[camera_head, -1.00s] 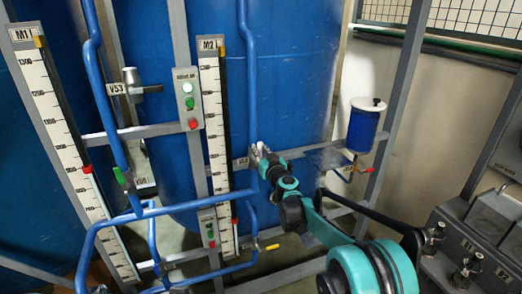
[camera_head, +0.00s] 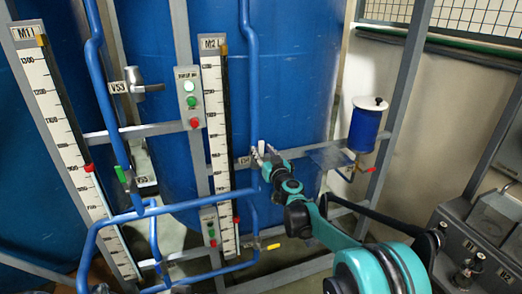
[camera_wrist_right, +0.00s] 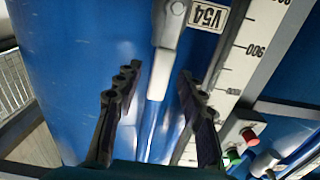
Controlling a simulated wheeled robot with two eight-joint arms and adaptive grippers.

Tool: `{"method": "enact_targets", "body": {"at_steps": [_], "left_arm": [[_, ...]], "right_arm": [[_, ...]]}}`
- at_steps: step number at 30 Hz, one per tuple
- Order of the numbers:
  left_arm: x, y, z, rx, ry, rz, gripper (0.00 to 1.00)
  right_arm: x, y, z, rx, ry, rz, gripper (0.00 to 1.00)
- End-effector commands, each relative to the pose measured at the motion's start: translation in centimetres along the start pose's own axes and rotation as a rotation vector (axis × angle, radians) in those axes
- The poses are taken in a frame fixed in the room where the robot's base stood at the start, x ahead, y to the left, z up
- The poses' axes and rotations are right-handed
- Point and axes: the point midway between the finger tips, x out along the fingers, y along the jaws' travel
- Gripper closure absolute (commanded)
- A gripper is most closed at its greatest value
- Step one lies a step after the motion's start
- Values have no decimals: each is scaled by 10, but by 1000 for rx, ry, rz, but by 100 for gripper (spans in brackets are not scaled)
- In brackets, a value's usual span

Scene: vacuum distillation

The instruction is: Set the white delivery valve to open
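The white delivery valve handle (camera_wrist_right: 160,72) shows in the right wrist view beneath its pivot, beside the V54 label (camera_wrist_right: 208,16). In the head view the handle (camera_head: 261,147) is a small white piece at the blue pipe, partly crowded by my gripper. My right gripper (camera_wrist_right: 160,92) is open, with one dark finger on each side of the handle's free end. Gaps show between the handle and both fingers. The right gripper also shows in the head view (camera_head: 266,155), pointing at the valve. My left gripper is not in view.
Gauge board M2 (camera_head: 216,120) and a button box (camera_head: 188,100) stand left of the valve. A vertical blue pipe (camera_head: 251,90) runs beside it. A blue container (camera_head: 364,128) with a red-handled tap hangs to the right. A large blue tank (camera_head: 290,60) is behind.

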Motion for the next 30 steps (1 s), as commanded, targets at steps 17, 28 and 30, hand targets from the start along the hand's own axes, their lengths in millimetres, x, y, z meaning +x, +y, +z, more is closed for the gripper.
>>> {"method": "enact_targets", "body": {"at_steps": [17, 28, 30], "left_arm": [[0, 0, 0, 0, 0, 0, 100], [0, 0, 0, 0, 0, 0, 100], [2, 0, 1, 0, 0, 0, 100]], "right_arm": [[-98, 0, 1, 0, 0, 0, 60], [-102, -1, 0, 0, -1, -3, 60], [-108, -3, -2, -1, -9, -13, 60]]}}
